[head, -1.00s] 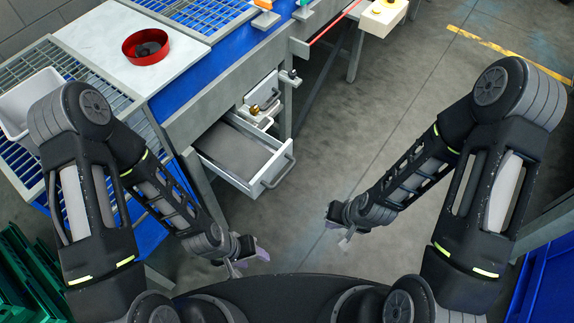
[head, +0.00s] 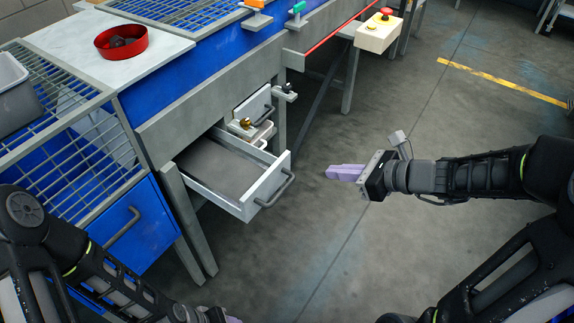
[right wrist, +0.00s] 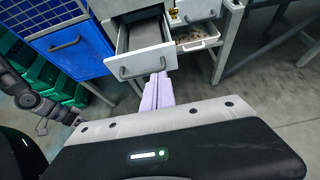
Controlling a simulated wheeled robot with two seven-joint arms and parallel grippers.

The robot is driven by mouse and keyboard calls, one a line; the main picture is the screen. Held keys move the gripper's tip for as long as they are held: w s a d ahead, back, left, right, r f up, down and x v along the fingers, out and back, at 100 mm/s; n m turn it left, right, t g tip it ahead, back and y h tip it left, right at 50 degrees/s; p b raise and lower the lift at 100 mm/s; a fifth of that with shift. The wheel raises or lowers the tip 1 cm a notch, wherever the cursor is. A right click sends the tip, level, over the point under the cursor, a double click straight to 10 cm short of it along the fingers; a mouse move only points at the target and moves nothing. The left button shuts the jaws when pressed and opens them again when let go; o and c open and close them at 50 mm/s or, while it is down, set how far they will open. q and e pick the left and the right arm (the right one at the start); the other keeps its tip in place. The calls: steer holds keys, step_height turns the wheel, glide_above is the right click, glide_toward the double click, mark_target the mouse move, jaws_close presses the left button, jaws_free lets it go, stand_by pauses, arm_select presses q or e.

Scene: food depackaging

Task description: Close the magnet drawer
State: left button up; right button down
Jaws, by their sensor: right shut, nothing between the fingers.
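The open drawer (head: 262,190) is white with a grey handle on its front and a bare grey floor inside. It sticks out from under the workbench in the head view. It also shows in the right wrist view (right wrist: 152,63), ahead of the fingers. My right gripper (head: 328,172) is shut and empty, to the right of the drawer front and apart from it. Its pale purple fingers point toward the drawer. My left gripper shows only as a sliver at the bottom edge of the head view, so its fingers cannot be judged.
A smaller drawer (head: 262,134) behind the open one is slightly out. A workbench leg (head: 196,232) stands left of the drawer. A red tray (head: 121,42) sits on the bench top. A yellow box with a red button (head: 379,32) is at back right. The floor right of the drawer is clear.

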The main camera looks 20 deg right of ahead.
steer(key=shift+f, duration=0.1)
steer(key=b, duration=0.4)
glide_toward(281, 163)
steer(key=x, duration=0.2)
steer(key=f+x, duration=0.1)
steer(key=x, duration=0.2)
steer(key=shift+s, duration=0.15)
steer(key=shift+w+a+r, duration=0.1)
steer(key=shift+w+a, duration=0.3)
steer(key=shift+w, duration=0.15)
